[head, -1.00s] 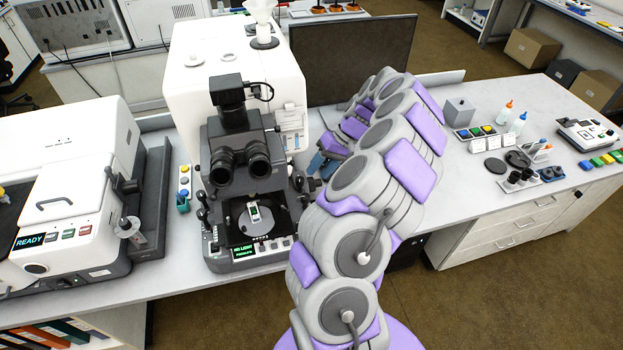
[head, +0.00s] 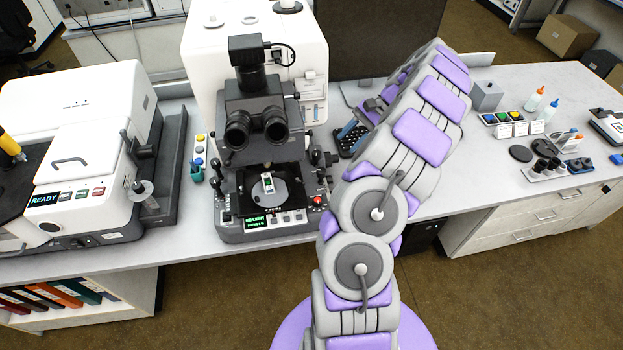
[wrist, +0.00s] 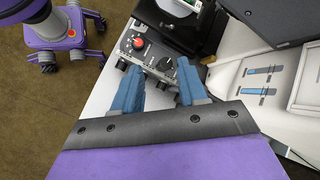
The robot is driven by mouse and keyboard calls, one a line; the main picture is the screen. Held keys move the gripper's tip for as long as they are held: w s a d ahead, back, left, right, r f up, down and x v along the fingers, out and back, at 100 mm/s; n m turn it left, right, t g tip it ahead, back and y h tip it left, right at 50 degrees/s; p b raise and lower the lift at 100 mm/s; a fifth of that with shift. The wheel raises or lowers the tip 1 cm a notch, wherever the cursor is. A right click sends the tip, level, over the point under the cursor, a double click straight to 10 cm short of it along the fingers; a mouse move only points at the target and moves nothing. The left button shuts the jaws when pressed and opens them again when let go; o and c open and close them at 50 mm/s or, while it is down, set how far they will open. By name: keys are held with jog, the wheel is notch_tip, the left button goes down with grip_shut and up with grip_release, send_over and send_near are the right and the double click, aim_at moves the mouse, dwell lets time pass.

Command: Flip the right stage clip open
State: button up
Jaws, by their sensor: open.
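The microscope (head: 262,130) stands on the bench with dark eyepieces over a black stage (head: 246,200). A slide (head: 268,184) with a green and white face lies on a round light plate in the stage. The stage clips are too small to tell apart. The black stage (wrist: 182,28) is beyond, at the top.
A white instrument (head: 80,160) with a READY display stands at left. A dark monitor (head: 385,40) is behind my arm. Bottles (head: 535,100) and small racks sit at right.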

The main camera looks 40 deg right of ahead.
jog(key=f+m, duration=0.1)
jog(key=m, duration=0.2)
jog(key=b, duration=0.5)
send_near(293, 175)
jog(key=shift+m+y, duration=0.3)
jog(key=shift+y, duration=0.1)
jog(key=s+a+f, duration=0.2)
jog(key=a+f, duration=0.2)
jog(key=shift+s+a+f, duration=0.2)
jog(key=shift+s+f, duration=0.2)
grip_shut()
jog(key=shift+p, duration=0.3)
